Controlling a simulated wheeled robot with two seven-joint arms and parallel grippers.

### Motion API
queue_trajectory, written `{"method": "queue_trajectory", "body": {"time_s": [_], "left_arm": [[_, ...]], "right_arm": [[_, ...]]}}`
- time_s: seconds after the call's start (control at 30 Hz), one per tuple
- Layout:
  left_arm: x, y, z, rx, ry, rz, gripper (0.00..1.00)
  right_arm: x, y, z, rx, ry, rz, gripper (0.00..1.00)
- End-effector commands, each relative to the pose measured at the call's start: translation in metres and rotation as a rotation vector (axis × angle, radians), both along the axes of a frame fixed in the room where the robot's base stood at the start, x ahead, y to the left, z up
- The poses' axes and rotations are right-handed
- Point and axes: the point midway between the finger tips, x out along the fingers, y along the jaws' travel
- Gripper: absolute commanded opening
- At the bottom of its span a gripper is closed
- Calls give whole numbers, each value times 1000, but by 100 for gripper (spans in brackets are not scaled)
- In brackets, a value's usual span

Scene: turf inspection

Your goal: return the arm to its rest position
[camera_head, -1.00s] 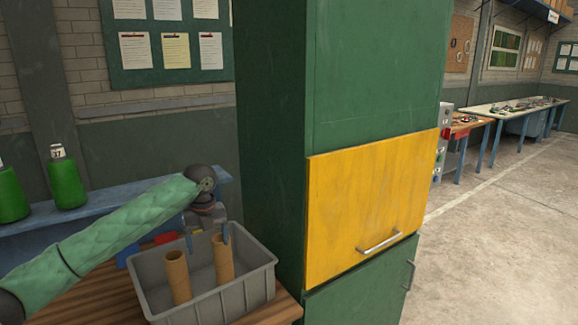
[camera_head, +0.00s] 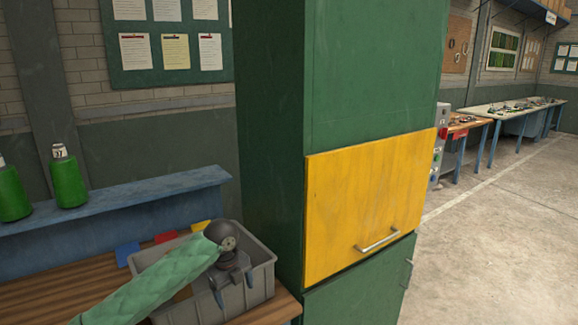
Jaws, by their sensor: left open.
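My left arm, in a green quilted sleeve, comes in from the lower left. My left gripper (camera_head: 234,288) is open and low over the grey bin (camera_head: 262,287), its fingers pointing down in front of the bin's inside. A small brown patch of a cardboard tube (camera_head: 183,294) shows beside the arm inside the bin. The rest of the tubes is hidden behind my arm and gripper, and I cannot tell whether the fingers touch one. My right gripper is not in view.
The bin stands on a wooden bench (camera_head: 60,285). A tall green cabinet (camera_head: 272,150) with a yellow door (camera_head: 360,200) stands close to its right. A blue shelf (camera_head: 130,197) with green bottles (camera_head: 68,180) runs behind. Blue, red and yellow pieces (camera_head: 165,237) lie behind the bin.

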Motion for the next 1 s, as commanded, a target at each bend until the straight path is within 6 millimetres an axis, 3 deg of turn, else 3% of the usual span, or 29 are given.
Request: {"method": "queue_trajectory", "body": {"time_s": [0.1, 0.5, 0.77, 1.0], "left_arm": [[-23, -18, -26, -40, -2, 82, 81], [-96, -56, -87, -173, -1, 427, 81], [-144, -64, -117, -256, 15, 690, 81], [-189, -59, -138, -319, 36, 956, 81]], "right_arm": [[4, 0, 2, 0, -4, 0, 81], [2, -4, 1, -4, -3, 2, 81], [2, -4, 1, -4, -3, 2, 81], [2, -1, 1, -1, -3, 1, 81]]}}
